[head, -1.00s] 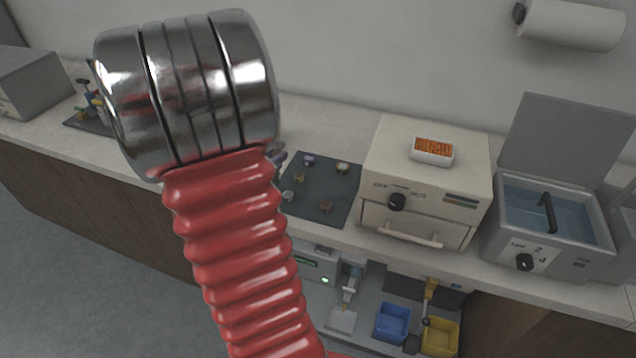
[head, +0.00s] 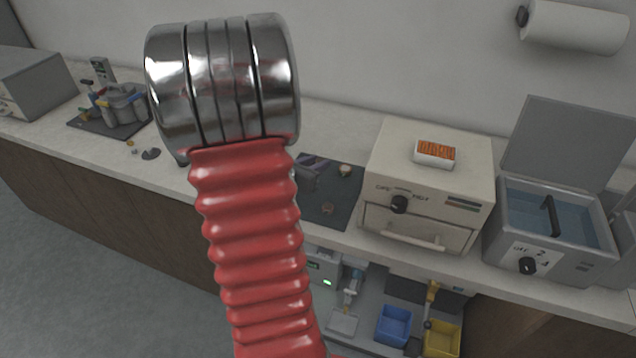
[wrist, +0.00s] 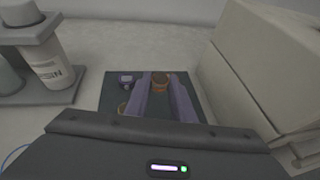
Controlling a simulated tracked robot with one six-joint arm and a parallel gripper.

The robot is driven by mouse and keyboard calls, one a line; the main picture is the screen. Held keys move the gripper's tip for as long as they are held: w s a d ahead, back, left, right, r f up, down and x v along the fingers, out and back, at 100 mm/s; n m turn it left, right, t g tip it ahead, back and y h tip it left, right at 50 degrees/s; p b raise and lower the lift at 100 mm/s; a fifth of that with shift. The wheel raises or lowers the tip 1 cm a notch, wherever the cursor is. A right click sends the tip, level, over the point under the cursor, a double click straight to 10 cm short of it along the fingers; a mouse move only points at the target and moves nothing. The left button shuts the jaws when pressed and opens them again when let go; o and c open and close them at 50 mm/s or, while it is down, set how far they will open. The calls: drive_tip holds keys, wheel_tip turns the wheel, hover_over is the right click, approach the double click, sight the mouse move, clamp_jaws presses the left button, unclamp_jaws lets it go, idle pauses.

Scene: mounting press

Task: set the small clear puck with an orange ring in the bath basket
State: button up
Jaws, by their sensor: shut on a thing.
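My gripper (wrist: 165,88) reaches down over the dark mat (wrist: 114,92), its two grey-purple fingers shut on a small round piece with an orange rim (wrist: 160,84). It looks like the puck with the orange ring, though its clear body is hard to make out. In the head view my gripper (head: 308,172) is partly hidden behind my arm, and the held piece cannot be made out. The water bath (head: 590,262) stands at the right with its lid up. A black basket handle (head: 549,215) shows over the blue water; the basket itself is hard to see.
Other small pucks (head: 345,171) remain on the mat. A cream oven (head: 460,175) with an orange-topped white box (head: 435,153) stands between mat and bath. Bottles on a grey stand (wrist: 52,68) are left in the wrist view. Blue (head: 393,325) and yellow (head: 441,342) bins sit below.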

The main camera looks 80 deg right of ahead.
drive_tip(key=shift+f, duration=1.85)
drive_tip(key=shift+f, duration=2.05)
drive_tip(key=shift+f, duration=0.15)
drive_tip(key=o, duration=1)
drive_tip(key=v, duration=1.1)
drive_tip(key=shift+w+a+r, duration=0.1)
drive_tip(key=shift+a+r, duration=0.05)
drive_tip(key=shift+r, duration=0.05)
drive_tip(key=shift+w+a+r, duration=0.1)
drive_tip(key=shift+w+a, duration=0.1)
